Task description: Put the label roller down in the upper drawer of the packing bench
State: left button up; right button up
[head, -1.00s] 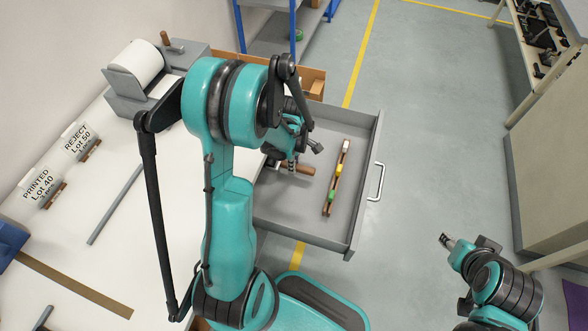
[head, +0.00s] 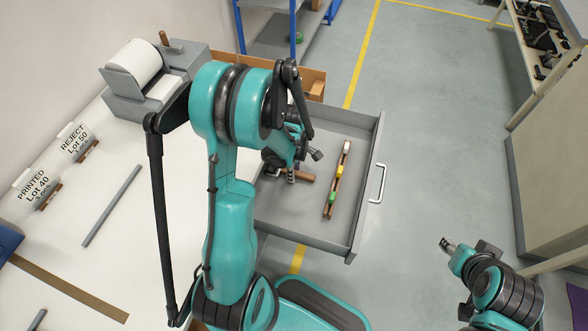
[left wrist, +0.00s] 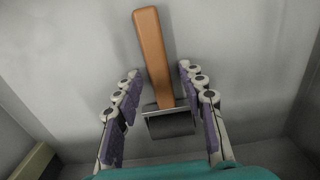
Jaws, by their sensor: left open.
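The label roller (left wrist: 153,60) lies in the open upper drawer (head: 349,245). In the left wrist view its brown handle points up the picture and its dark roller head (left wrist: 170,124) is at the bottom. In the head view only part of its brown handle (head: 304,178) shows; my left arm hides the rest. My left gripper (left wrist: 160,72) is open, with its purple-padded fingers on either side of the roller and apart from it. My right gripper (head: 447,243) is out over the floor, clear of the bench; its jaw state is too small to tell.
A narrow rack with white, yellow and green pieces (head: 338,180) lies in the drawer to the right of the roller. The white bench top (head: 120,255) holds a label printer (head: 145,80), a grey bar (head: 112,205) and two label signs. Open floor lies right of the drawer.

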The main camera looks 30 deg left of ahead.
pick_arm(q)
notch_tip(320, 180, up, 11)
jog(key=p, duration=0.5)
jog(key=s+d+r+m+t, duration=0.3)
jog(key=s+d+r+m, duration=0.2)
jog(key=m, duration=0.5)
jog(key=s+d+r+m+t, duration=0.4)
jog(key=d+r+m, duration=0.3)
jog(key=r+m, duration=0.3)
jog(key=shift+s+m, duration=0.4)
jog(key=shift+s, duration=0.15)
